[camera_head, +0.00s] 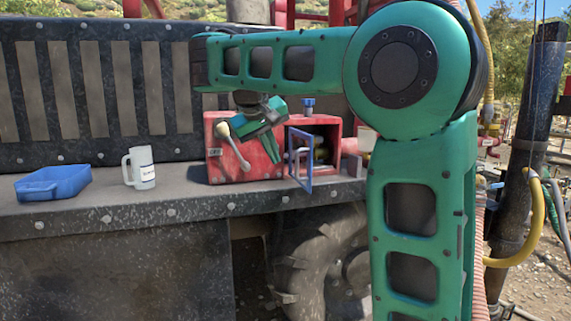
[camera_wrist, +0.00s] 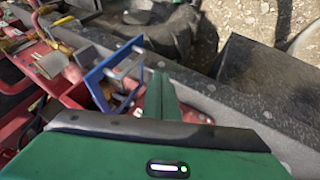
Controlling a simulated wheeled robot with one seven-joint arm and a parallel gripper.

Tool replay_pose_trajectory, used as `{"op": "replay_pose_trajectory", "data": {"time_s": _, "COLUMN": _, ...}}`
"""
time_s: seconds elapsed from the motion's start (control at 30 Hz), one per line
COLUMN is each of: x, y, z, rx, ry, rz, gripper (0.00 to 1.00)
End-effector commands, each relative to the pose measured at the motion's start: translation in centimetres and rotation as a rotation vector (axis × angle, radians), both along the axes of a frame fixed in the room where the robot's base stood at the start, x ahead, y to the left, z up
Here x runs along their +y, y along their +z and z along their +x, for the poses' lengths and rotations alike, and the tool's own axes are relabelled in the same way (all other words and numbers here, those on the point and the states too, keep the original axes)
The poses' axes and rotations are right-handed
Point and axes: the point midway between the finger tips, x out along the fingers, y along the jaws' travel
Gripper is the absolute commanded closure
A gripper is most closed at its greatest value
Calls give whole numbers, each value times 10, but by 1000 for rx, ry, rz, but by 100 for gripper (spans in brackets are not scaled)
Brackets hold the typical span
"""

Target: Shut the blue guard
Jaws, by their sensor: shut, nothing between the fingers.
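The blue guard (camera_head: 301,161) is a hinged frame on the front of a red box (camera_head: 245,150). It stands swung out from the box, and the opening beside it shows dark parts inside. In the wrist view the guard (camera_wrist: 106,72) sticks out left of my green finger. My gripper (camera_head: 272,150) is shut and empty, pointing down in front of the red box, just left of the guard. In the wrist view my gripper (camera_wrist: 163,98) appears close to the guard; I cannot tell whether they touch.
A lever with a pale knob (camera_head: 223,130) is on the box's left front. A white mug (camera_head: 140,168) and a blue tray (camera_head: 55,183) stand on the grey ledge (camera_head: 190,205) to the left. A blue cap (camera_head: 308,105) tops the box. Free ledge lies between mug and box.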

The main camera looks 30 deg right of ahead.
Motion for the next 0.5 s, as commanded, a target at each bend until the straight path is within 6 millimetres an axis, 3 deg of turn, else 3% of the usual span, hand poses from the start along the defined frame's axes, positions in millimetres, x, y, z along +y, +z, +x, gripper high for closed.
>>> {"op": "replay_pose_trajectory", "data": {"time_s": 0.2, "x": -23, "y": -30, "z": 11, "rx": 1, "ry": -4, "rz": 1, "gripper": 100}}
{"op": "replay_pose_trajectory", "data": {"time_s": 0.5, "x": -54, "y": -28, "z": 8, "rx": -2, "ry": -2, "rz": 2, "gripper": 100}}
